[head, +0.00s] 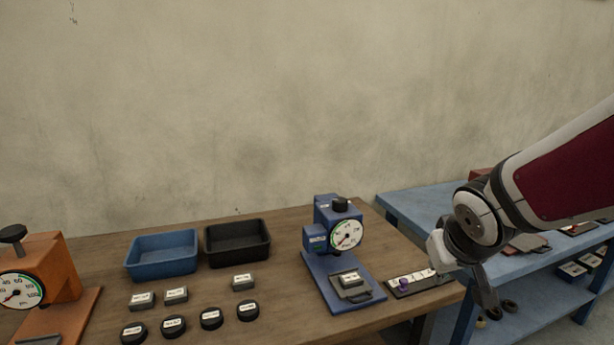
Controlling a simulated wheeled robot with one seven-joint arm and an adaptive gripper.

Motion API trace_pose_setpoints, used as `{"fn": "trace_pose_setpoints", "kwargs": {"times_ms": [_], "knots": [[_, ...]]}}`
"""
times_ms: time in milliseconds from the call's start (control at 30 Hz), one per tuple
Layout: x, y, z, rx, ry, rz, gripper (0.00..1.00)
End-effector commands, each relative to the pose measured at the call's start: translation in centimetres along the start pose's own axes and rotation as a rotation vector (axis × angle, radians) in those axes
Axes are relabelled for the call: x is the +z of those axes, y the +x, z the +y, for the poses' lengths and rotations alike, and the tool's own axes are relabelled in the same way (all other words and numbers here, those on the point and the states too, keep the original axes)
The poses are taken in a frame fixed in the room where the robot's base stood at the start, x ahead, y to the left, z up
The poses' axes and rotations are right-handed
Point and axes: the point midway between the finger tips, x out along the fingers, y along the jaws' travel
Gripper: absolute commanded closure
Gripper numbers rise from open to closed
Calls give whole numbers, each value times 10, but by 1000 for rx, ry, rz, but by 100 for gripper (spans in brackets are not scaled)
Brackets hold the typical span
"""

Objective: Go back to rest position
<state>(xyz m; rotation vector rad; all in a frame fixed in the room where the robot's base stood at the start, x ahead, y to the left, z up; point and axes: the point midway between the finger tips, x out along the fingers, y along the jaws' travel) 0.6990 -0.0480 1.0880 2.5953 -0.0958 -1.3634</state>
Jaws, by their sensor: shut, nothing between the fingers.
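My gripper (490,309) is at the right of the head view, at the end of my white and dark red arm. It points down, beyond the right end of the wooden table (285,290) and in front of the blue shelf table (390,202). Its fingers are shut with nothing seen between them.
A blue gauge device (322,240) stands near the strip, with a labelled grey block (350,281) on its base. An orange gauge device (55,262) is far left. A blue bin (162,269) and a black bin (238,260) stand behind several labelled blocks and black discs.

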Motion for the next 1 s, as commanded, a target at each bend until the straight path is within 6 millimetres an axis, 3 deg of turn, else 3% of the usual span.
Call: {"fn": "trace_pose_setpoints", "kwargs": {"times_ms": [33,300,500,700,1000], "knots": [[8,-24,2,11,17,-11,100],[79,-123,-8,-29,105,-137,100],[126,-170,-28,-118,130,-206,100],[145,-187,-39,-165,133,-235,100],[146,-187,-39,-167,133,-238,100]]}}
